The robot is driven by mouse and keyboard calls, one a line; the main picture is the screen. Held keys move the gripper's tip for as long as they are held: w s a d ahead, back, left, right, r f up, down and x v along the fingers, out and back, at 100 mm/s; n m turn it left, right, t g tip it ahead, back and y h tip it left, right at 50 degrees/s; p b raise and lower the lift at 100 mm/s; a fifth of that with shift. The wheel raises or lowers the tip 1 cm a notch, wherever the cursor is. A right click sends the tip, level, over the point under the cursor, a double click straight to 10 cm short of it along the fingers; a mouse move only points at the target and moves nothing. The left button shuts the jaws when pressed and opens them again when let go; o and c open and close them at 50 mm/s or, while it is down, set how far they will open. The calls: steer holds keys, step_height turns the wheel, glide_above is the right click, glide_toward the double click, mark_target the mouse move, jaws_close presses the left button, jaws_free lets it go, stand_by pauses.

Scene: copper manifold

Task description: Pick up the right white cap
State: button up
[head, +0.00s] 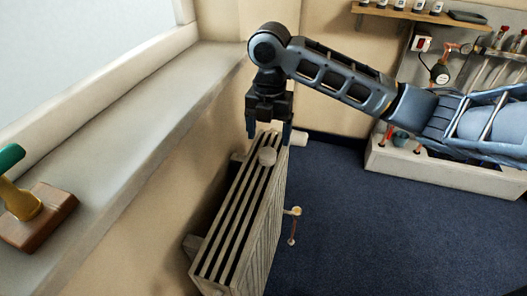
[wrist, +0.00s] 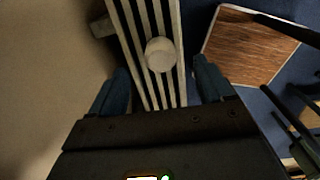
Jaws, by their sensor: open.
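A round white cap (head: 267,157) sits on the top slats of the white radiator (head: 236,240), near its far end. The cap (wrist: 161,54) also shows in the wrist view, lying between the lines of my two fingers and a little beyond their tips. My gripper (head: 268,135) is open and empty, pointing down above the far end of the radiator. In the wrist view its blue fingers (wrist: 162,84) stand one on each side of the radiator, apart from the cap. A second white cylindrical piece (head: 298,138) shows at the radiator's far right side.
A window ledge (head: 150,120) runs along the left, with a green-handled brass tool on a wooden block (head: 40,217). A small valve (head: 293,211) sticks out from the radiator's right side. A wooden panel (wrist: 248,45) shows right of the radiator.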

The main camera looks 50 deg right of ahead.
mark_target(268, 149)
step_height(268, 149, down, 6)
steer(key=shift+d+r+p, duration=0.1)
steer(key=shift+p, duration=0.4)
steer(key=shift+c, duration=0.2)
steer(key=c, duration=1.1)
steer(key=shift+r, duration=0.1)
